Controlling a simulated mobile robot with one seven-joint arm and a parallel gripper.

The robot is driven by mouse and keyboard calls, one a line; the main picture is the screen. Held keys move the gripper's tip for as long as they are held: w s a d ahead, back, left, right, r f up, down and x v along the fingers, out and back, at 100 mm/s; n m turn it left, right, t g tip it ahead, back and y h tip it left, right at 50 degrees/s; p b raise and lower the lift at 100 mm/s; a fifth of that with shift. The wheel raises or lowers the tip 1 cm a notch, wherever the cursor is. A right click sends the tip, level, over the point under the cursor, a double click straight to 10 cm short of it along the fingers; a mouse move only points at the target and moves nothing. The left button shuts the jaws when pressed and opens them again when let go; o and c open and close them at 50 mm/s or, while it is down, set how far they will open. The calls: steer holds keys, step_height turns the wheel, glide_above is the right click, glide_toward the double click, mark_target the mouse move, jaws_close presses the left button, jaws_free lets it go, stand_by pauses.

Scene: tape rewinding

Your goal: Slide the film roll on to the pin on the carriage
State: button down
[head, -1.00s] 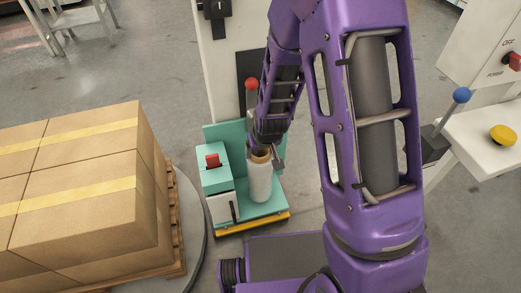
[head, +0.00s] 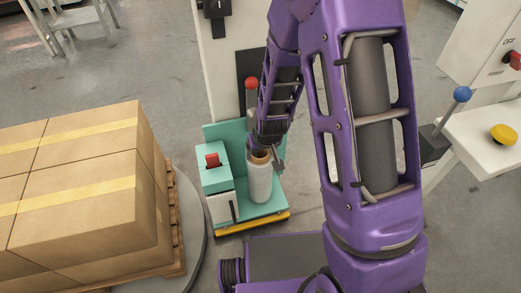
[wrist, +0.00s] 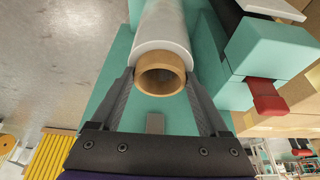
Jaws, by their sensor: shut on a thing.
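The film roll (head: 259,183) is a white upright cylinder with a brown cardboard core. It stands over the base of the teal carriage (head: 226,181). In the wrist view the film roll (wrist: 163,27) lies between my two fingers, its open core end facing the camera. My gripper (head: 264,157) is shut on the film roll near its top; both fingers also show in the wrist view (wrist: 161,75). The pin is not visible. I cannot tell whether the roll is around it or whether its bottom touches the carriage base.
Stacked cardboard boxes (head: 85,190) on a wooden pallet stand on the left, close to the carriage. A machine column (head: 225,70) rises behind the carriage. A control panel with a blue-knobbed lever (head: 462,95) and a yellow button (head: 502,134) is at right.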

steer(key=shift+f, duration=0.2)
jaws_free()
steer(key=shift+f, duration=0.1)
step_height(320, 180, up, 8)
steer(key=p, duration=0.5)
stand_by(0.5)
steer(key=shift+p, duration=0.3)
steer(key=p+v, duration=0.3)
steer(key=v, duration=1.4)
steer(key=shift+p, duration=0.3)
steer(key=shift+d+r, duration=0.1)
steer(key=shift+r, duration=0.15)
